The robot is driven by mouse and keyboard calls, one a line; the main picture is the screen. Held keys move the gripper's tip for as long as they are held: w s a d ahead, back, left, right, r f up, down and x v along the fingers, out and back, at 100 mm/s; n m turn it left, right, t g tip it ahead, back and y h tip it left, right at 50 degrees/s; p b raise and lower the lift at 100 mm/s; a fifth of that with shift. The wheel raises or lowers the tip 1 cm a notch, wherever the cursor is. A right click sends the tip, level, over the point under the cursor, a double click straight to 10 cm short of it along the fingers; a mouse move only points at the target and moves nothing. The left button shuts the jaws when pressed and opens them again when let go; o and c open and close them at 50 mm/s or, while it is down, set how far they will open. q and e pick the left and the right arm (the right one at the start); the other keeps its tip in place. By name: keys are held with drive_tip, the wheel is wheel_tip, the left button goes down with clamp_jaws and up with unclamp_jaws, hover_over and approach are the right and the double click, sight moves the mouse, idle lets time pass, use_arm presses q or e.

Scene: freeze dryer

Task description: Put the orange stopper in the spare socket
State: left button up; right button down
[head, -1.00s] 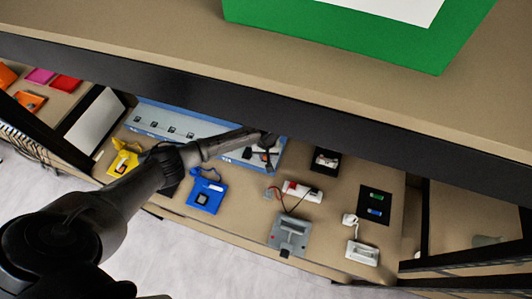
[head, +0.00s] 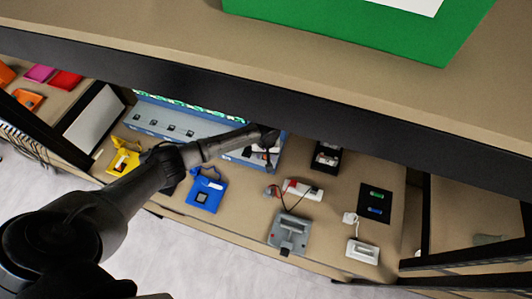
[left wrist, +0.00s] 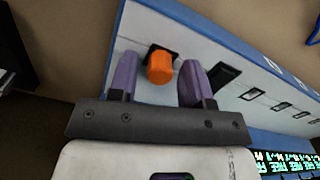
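The orange stopper (left wrist: 160,67) shows in the left wrist view, at a black socket (left wrist: 152,50) near the end of the blue-edged pale panel. Whether it is fully seated I cannot tell. The purple fingers of my left gripper (left wrist: 159,82) are open on either side of it, with a small gap on each side. Other dark sockets (left wrist: 252,94) run along the panel to the right. In the head view my left gripper (head: 262,152) is over the right end of the panel (head: 150,115), and the stopper cannot be made out there. My right gripper is not in view.
A shelf (head: 330,110) with a green box (head: 380,30) crosses above the bench. A yellow item (head: 123,160), blue item (head: 206,190), grey device (head: 289,232), red-and-white device (head: 303,189) and black pad (head: 375,203) lie on the bench. Bare bench lies between them.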

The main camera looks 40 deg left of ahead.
use_arm(q)
drive_tip(key=shift+o, duration=0.7)
drive_tip(key=shift+r, duration=0.1)
wheel_tip(320, 180, up, 14)
drive_tip(key=p, duration=0.2)
drive_tip(key=shift+f, duration=0.2)
